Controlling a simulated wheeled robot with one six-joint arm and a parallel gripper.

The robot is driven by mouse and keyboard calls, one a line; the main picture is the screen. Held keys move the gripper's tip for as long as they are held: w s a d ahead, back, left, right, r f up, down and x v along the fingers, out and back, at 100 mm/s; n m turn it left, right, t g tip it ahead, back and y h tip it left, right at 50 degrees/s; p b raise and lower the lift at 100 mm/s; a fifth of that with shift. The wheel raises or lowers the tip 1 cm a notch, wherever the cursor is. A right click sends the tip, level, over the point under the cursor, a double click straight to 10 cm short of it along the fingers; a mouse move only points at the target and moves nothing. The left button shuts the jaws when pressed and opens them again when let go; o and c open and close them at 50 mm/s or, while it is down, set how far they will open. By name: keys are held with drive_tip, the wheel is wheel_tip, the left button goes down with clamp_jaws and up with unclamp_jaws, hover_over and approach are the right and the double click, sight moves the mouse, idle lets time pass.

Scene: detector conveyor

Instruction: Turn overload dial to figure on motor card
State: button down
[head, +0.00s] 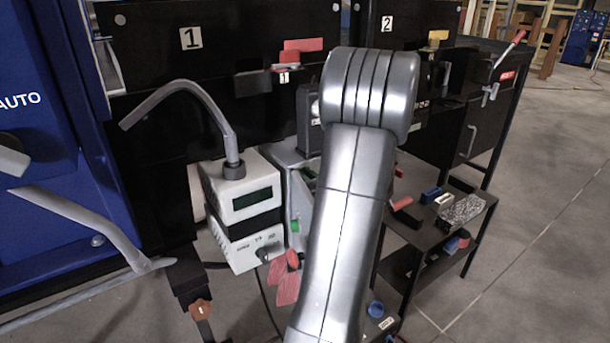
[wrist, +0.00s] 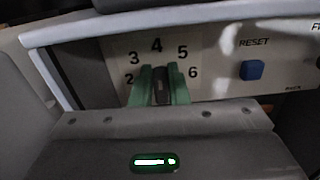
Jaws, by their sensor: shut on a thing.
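In the wrist view the overload dial (wrist: 161,90) is a dark knob on a light plate marked 2, 3, 4, 5 and 6. My gripper (wrist: 161,84) has green fingertips, one on each side of the knob, and is shut on it. The knob stands nearly upright below the 4; its exact pointer reading is hard to tell. In the head view my arm hides the gripper and the dial. I cannot make out a motor card with a readable figure in either view.
A blue RESET button (wrist: 252,69) sits right of the dial. In the head view a white box with a green display (head: 250,199) stands left of my arm. A blue cabinet (head: 60,150) is at the left. A shelf rack (head: 482,197) with small blocks stands right; open floor lies beyond.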

drive_tip(key=shift+w+d+f+m+p, duration=0.1)
drive_tip(key=shift+d+m+p, duration=0.05)
drive_tip(key=shift+m+p, duration=1.1)
drive_tip(key=shift+w+d+f+m+p, duration=0.15)
drive_tip(key=shift+m+p, duration=0.85)
drive_tip(key=shift+m, duration=0.55)
drive_tip(key=shift+w+d+r+m+p, duration=0.1)
drive_tip(key=shift+d+m+p, duration=0.05)
drive_tip(key=shift+m+p, duration=1.1)
drive_tip(key=shift+f+m, duration=0.1)
drive_tip(key=shift+m, duration=0.15)
drive_tip(key=c, duration=1.4)
unclamp_jaws()
drive_tip(key=shift+s, duration=0.1)
drive_tip(key=b+v, duration=0.1)
drive_tip(key=v, duration=1.2)
drive_tip(key=shift+s+d, duration=0.25)
drive_tip(key=shift+s, duration=0.05)
